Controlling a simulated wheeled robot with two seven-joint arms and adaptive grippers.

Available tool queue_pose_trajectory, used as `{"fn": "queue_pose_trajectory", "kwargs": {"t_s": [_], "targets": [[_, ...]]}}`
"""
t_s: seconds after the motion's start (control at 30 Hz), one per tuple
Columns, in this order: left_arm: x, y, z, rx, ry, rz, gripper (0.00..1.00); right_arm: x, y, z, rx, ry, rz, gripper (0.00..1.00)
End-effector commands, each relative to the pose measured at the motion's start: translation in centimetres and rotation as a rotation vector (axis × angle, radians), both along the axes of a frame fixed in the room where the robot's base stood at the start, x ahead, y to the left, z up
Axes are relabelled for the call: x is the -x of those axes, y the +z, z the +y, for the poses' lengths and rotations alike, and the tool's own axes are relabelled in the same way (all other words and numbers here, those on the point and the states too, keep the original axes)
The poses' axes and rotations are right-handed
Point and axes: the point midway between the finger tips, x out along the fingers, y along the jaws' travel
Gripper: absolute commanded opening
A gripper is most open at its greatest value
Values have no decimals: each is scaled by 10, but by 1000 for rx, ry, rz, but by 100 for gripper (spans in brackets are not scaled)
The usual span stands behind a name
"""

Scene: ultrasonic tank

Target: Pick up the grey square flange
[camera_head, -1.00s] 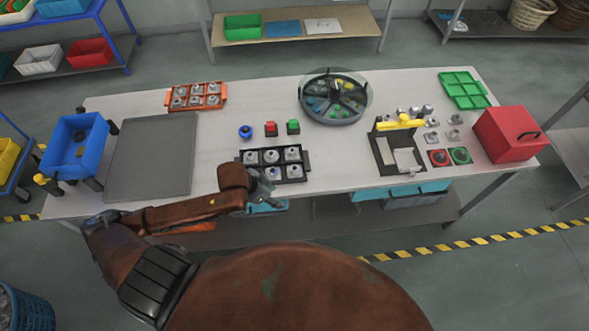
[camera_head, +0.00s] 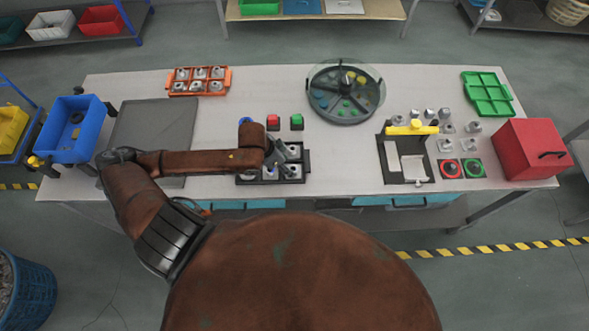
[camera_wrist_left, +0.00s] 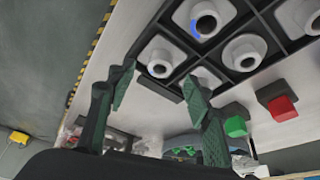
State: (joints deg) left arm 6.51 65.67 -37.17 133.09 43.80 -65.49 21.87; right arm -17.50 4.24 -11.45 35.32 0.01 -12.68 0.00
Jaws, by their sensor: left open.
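Grey square flanges with round hubs sit in the compartments of a black tray (camera_head: 307,166) at the front middle of the table. One flange (camera_head: 295,170) shows in the head view right of my gripper; others there are partly hidden by it. In the left wrist view, one flange (camera_wrist_left: 160,57) lies close ahead of the fingers, and another flange (camera_wrist_left: 245,52) sits farther right. My left gripper (camera_head: 280,153) is over the tray. It also shows in the left wrist view (camera_wrist_left: 160,98), its two green-padded fingers apart with nothing between them. My right gripper is not in view.
A round divided carousel (camera_head: 345,92) is farther back. An orange tray (camera_head: 199,81), a blue bin (camera_head: 74,128), a black-and-yellow fixture (camera_head: 408,155) and a red box (camera_head: 533,150) surround it.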

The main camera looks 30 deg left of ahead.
Motion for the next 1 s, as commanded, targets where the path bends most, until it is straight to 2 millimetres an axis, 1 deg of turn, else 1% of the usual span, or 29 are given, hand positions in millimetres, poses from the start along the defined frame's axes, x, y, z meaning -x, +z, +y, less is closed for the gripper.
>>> {"fn": "queue_pose_trajectory", "kwargs": {"t_s": [0.03, 0.1, 0.2, 0.27, 0.3, 0.4, 0.47, 0.53, 0.6, 1.0], "targets": [[-2, -5, -2, 2, 1, 0, 47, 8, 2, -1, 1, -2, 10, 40], [-6, -14, -5, 2, 1, 2, 47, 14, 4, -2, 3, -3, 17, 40], [-12, -28, -9, 1, 2, 0, 47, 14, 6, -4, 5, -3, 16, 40], [-14, -34, -11, 2, 0, -1, 47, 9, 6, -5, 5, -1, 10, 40], [-15, -38, -11, 0, -1, -1, 47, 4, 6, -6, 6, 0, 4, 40], [-17, -42, -12, -1, -3, -2, 47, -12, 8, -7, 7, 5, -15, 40], [-17, -43, -13, -1, -4, -2, 47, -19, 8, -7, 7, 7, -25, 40], [-17, -42, -13, -1, -5, -2, 47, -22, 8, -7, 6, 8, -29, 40], [-17, -42, -13, -1, -5, -2, 47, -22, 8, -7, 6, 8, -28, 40], [-17, -42, -13, -1, -5, -2, 19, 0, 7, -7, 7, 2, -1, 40]]}}
